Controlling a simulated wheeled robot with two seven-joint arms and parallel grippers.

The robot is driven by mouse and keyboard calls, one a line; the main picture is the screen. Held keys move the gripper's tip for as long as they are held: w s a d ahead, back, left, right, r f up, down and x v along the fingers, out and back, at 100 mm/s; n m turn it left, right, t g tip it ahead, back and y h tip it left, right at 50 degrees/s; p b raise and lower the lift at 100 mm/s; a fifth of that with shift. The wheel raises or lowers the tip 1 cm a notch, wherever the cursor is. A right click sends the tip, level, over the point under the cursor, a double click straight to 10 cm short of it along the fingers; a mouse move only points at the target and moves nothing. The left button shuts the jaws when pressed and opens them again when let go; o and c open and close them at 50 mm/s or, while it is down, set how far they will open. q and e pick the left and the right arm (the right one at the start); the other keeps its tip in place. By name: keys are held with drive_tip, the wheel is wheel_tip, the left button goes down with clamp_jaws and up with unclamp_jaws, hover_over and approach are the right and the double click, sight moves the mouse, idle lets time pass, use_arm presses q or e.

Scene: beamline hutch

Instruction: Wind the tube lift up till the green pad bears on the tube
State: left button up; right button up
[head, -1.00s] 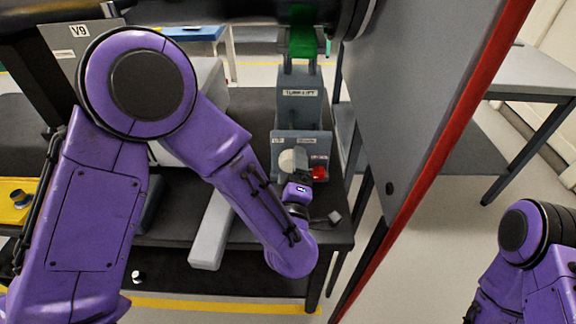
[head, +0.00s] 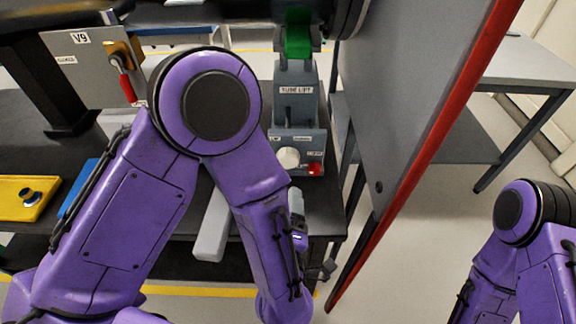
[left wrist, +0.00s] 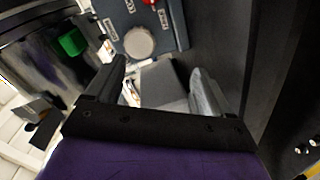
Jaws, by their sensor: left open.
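The tube lift (head: 297,100) is a grey labelled block on the dark table. Its pale round knob (head: 289,157) is on the lower front, beside a red knob (head: 314,169). The green pad (head: 298,40) is at the lift's top, by the dark tube (head: 334,14); whether they touch I cannot tell. My left gripper (head: 297,200) is in front of and below the knob, mostly hidden by my arm. In the left wrist view its fingers (left wrist: 157,82) are apart and empty, with the pale knob (left wrist: 139,42) beyond them, untouched. My right gripper is out of view.
A grey upright panel with a red edge (head: 425,160) stands right of the lift. A V9 panel (head: 88,70) with a red-handled valve is at the left. A light grey bar (head: 213,228) lies left of my forearm. A yellow box (head: 25,198) is far left.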

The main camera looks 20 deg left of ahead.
sight(288, 163)
use_arm(q)
drive_tip(key=r+m+p, duration=0.1)
drive_tip(key=p, duration=0.2)
drive_tip(key=s+r+m+p, duration=0.1)
drive_tip(key=p, duration=0.1)
drive_tip(key=shift+d+r+p, duration=0.1)
drive_tip(key=shift+p, duration=0.3)
drive_tip(key=shift+w+d+m+t+p, duration=0.1)
drive_tip(key=shift+w+m+t+p, duration=0.25)
drive_tip(key=shift+m+p, duration=0.35)
drive_tip(key=shift+w+f+m+t+b, duration=0.2)
drive_tip(key=shift+w+m+t+b, duration=0.1)
drive_tip(key=shift+w+t+b, duration=0.25)
drive_tip(key=shift+w+r, duration=0.1)
drive_tip(key=shift+m, duration=0.3)
drive_tip(key=p+x, duration=0.1)
drive_tip(key=x, duration=0.4)
drive_tip(key=p+x, duration=0.2)
drive_tip(key=x, duration=0.3)
drive_tip(key=shift+w+a, duration=0.2)
drive_tip(key=shift+a, duration=0.1)
drive_tip(key=c, duration=1)
drive_tip(key=shift+n, duration=0.6)
drive_tip(key=shift+c, duration=0.2)
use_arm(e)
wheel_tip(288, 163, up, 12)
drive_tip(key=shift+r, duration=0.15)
